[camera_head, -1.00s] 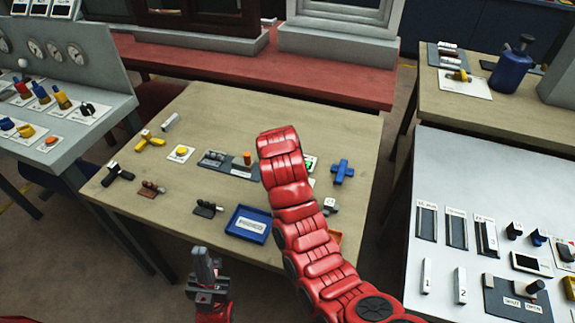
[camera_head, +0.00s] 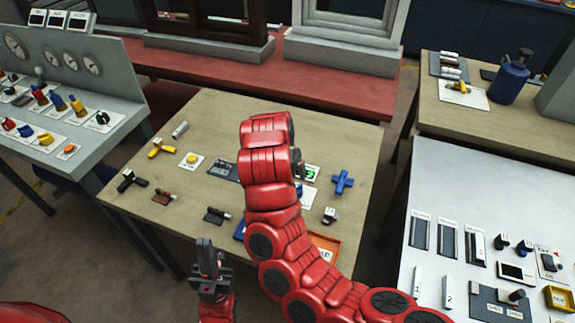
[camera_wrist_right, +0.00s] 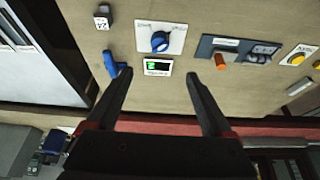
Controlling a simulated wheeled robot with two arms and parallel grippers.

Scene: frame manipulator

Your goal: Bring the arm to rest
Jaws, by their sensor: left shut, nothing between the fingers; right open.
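My right arm (camera_head: 270,200), red and segmented, rises from the bottom right and curves over the wooden table (camera_head: 345,130). It hides most of its own gripper in the head view. In the right wrist view my right gripper (camera_wrist_right: 158,75) is open with nothing between its fingers. Its fingers point toward the tabletop, near a small green display (camera_wrist_right: 158,67) and a blue knob (camera_wrist_right: 160,41) on a white plate. My left gripper (camera_head: 208,252) is shut and empty, pointing up in front of the table's near edge.
A blue T-shaped handle (camera_head: 342,182), a yellow handle (camera_head: 161,148) and an orange tray (camera_head: 325,245) sit on the table. A grey console (camera_head: 100,85) stands left. A light grey panel table (camera_head: 460,190) stands right of my right arm.

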